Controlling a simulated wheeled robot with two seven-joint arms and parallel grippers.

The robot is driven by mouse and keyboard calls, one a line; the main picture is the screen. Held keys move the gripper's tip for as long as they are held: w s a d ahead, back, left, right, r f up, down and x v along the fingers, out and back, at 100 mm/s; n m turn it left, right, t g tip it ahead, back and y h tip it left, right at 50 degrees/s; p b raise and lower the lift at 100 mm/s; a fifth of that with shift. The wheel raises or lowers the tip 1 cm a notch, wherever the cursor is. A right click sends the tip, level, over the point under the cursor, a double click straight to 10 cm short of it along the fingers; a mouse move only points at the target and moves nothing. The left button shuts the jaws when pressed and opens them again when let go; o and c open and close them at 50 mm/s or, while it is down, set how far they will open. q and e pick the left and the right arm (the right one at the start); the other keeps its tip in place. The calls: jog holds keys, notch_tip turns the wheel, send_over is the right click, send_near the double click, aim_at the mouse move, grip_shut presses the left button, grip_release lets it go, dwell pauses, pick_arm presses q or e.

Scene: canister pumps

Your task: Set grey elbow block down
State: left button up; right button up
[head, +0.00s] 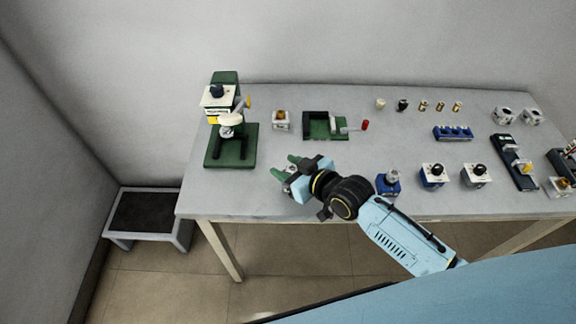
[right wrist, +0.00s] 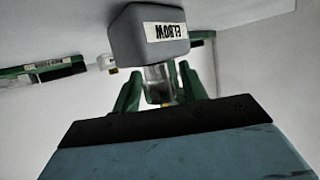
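The grey elbow block (right wrist: 150,35) shows in the right wrist view with a white label reading ELBOW upside down. A short pale metallic stub (right wrist: 158,82) comes off it toward my palm. The green fingers of my right gripper (right wrist: 160,88) stand on either side of this stub and appear shut on it, with the block's body beyond the fingertips. In the head view my right gripper (head: 288,167) is over the table's front left part. I cannot clearly make out the block there. My left gripper is not in view.
The grey table (head: 340,205) holds a green pump stand (head: 225,155) at left and a green tray (head: 320,125) behind my gripper. A blue-based block (head: 388,182) stands right of my gripper. More fittings fill the right side. Bare table lies left of my gripper.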

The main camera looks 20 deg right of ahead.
jog(key=shift+o, duration=0.2)
jog(key=shift+r, duration=0.15)
jog(key=shift+s+d+r, duration=0.15)
jog(key=shift+s, duration=0.05)
jog(key=p+v, duration=0.2)
jog(key=v, duration=0.9)
jog(key=shift+s, duration=0.2)
jog(key=shift+d+r, duration=0.1)
jog(key=shift+d, duration=0.05)
